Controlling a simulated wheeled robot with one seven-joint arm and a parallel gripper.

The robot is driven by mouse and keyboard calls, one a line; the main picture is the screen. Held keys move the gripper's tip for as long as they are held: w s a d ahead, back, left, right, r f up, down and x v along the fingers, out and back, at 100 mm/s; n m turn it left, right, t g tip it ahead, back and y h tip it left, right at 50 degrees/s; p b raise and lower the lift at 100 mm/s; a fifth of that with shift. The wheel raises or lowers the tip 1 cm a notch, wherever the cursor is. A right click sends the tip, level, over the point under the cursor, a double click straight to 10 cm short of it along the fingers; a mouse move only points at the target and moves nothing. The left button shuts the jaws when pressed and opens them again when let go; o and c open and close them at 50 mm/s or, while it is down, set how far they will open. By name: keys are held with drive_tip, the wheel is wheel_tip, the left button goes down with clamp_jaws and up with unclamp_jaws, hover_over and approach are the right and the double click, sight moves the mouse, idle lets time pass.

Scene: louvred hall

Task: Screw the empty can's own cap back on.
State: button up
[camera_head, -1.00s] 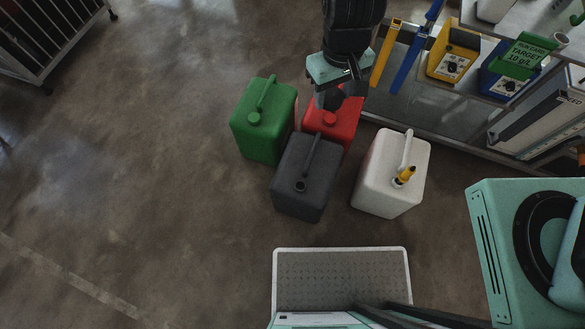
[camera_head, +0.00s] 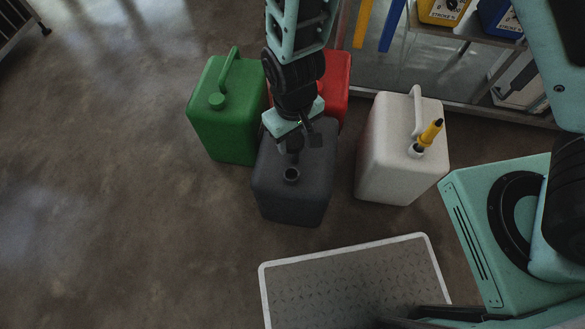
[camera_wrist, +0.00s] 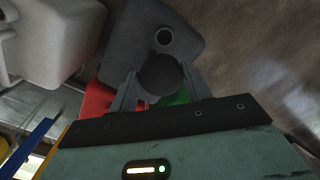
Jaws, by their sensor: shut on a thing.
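The dark grey can (camera_head: 298,200) stands upright on the floor, its neck (camera_head: 291,175) open and uncapped. In the wrist view the neck (camera_wrist: 163,37) is a pale ring around a dark hole. My gripper (camera_head: 291,148) is above this can, just behind the neck in the head view. In the wrist view its two fingers are shut on a round dark cap (camera_wrist: 160,74). The cap appears apart from the neck and offset from it. In the head view the cap is hard to tell from the gripper and can. The can's handle is mostly hidden by my gripper.
A green can (camera_head: 222,125) stands to the left, a red can (camera_head: 336,85) behind, partly hidden. A white can (camera_head: 385,160) with a yellow-black spout (camera_head: 428,135) stands to the right. A grey platform (camera_head: 350,285) lies in front; a shelf unit (camera_head: 470,100) stands behind right.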

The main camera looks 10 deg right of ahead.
drive_tip(key=b, duration=0.4)
hover_over(293, 172)
drive_tip(key=s, duration=0.1)
wheel_tip(293, 172, down, 7)
drive_tip(key=shift+s+a, duration=0.15)
drive_tip(key=shift+a, duration=0.05)
wheel_tip(293, 172, down, 5)
drive_tip(key=b, duration=0.5)
drive_tip(key=shift+f+b, duration=0.1)
drive_tip(key=shift+b, duration=0.2)
drive_tip(key=shift+f, duration=0.55)
drive_tip(key=shift+f, duration=1.05)
drive_tip(key=o, duration=1)
wheel_tip(293, 172, up, 5)
drive_tip(key=p, duration=0.5)
